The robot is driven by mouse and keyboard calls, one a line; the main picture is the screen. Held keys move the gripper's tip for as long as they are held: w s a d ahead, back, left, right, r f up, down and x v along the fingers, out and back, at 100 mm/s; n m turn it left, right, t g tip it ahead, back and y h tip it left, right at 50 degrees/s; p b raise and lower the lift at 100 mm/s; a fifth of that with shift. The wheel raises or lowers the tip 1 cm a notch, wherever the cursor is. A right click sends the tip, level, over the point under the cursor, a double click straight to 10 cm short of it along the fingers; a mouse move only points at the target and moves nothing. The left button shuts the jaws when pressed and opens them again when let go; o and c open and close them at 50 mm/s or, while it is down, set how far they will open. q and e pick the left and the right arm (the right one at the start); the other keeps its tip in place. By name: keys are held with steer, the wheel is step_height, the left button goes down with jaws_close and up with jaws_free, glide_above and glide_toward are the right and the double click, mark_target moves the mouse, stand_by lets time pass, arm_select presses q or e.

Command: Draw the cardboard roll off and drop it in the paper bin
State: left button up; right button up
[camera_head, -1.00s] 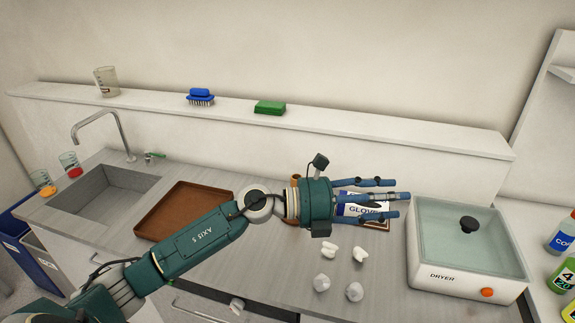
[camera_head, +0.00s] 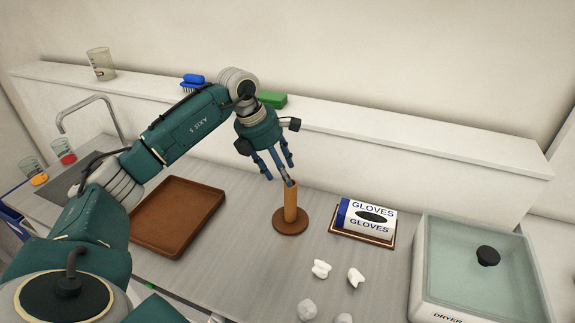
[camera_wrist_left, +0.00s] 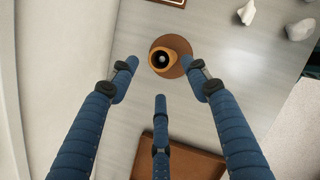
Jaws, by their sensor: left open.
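The cardboard roll (camera_head: 290,203) is an orange-brown tube standing upright on a round brown base (camera_head: 289,226) on the counter. In the left wrist view, I look down into the open end of the roll (camera_wrist_left: 155,63), with a light peg tip inside and the base (camera_wrist_left: 178,69) around it. My left gripper (camera_head: 283,178) is open above the roll, its blue fingers pointing down. In the left wrist view, the fingers (camera_wrist_left: 162,96) are spread, with the roll between and slightly beyond the tips. The paper bin cannot be made out clearly. My right gripper is not in view.
A glove box (camera_head: 366,219) sits on a small tray right of the roll. A brown tray (camera_head: 178,217) lies to its left. Several crumpled white lumps (camera_head: 320,269) lie in front. The dryer (camera_head: 478,270) stands at right; a shelf (camera_head: 400,140) runs behind.

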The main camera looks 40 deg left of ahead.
mark_target(290, 190)
arm_select(q)
steer(key=shift+s+d+f+b, duration=0.2)
steer(key=shift+f+b, duration=0.2)
steer(key=shift+f, duration=0.2)
steer(key=shift+s+d+f+b, duration=0.1)
steer(key=shift+s+f+b, duration=0.05)
steer(key=shift+f+b, duration=0.35)
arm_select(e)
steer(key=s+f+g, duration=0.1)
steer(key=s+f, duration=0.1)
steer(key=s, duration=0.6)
arm_select(q)
steer(key=b+x, duration=0.1)
steer(key=x, duration=0.3)
steer(key=b+x, duration=0.1)
steer(key=x, duration=0.1)
steer(key=shift+w+r+b, duration=0.1)
steer(key=shift+w+b, duration=0.25)
steer(key=shift+w, duration=0.15)
steer(key=c, duration=1.2)
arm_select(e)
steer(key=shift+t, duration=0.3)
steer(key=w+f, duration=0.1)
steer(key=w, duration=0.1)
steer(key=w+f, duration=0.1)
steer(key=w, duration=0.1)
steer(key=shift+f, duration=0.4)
